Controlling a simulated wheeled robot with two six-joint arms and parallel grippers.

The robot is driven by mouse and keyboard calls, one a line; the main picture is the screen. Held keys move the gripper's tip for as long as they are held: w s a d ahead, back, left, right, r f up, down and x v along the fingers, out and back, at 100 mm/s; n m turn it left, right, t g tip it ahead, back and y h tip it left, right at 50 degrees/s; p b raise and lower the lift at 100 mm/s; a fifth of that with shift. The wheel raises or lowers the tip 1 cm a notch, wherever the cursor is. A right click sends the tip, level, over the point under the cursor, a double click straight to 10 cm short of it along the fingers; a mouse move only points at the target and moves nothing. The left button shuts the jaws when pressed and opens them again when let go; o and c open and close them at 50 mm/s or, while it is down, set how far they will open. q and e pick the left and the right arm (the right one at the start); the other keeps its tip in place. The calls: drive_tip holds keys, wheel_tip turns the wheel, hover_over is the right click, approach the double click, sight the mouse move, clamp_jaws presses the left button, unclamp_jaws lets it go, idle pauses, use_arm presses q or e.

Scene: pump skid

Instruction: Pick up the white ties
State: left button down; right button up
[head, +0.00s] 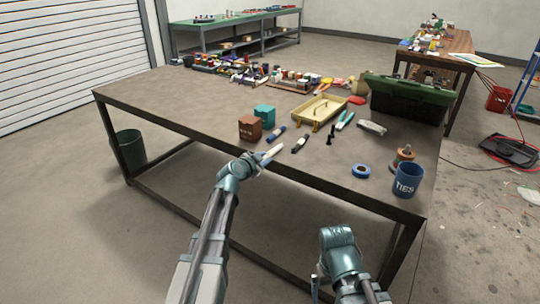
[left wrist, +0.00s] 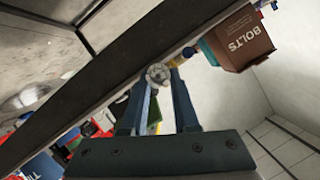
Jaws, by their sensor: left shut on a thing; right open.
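The white ties (head: 271,153) show as a pale, slim bundle at the front edge of the table. My left gripper (head: 259,160) is shut on them. In the left wrist view the round end of the white ties (left wrist: 158,74) sits between the two fingers of my left gripper (left wrist: 158,88). A blue cup marked TIES (head: 407,181) stands at the table's right front corner. My right gripper (head: 317,284) is open, low in front of the table and apart from everything on it; its fingers are mostly hidden.
A blue-banded bundle (head: 276,134) and a black one (head: 300,144) lie just behind. A brown box (head: 250,128), marked BOLTS in the wrist view, and a teal box (head: 264,114) stand left. A yellow tray (head: 334,102) and green toolbox (head: 395,112) are further back. The table's left part is clear.

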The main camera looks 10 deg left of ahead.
use_arm(q)
drive_tip(key=shift+r, duration=0.1)
use_arm(e)
drive_tip(key=shift+r, duration=0.15)
use_arm(q)
wheel_tip(320, 180, up, 10)
drive_tip(key=p, duration=1)
use_arm(e)
wheel_tip(320, 180, up, 10)
drive_tip(key=shift+c, duration=0.3)
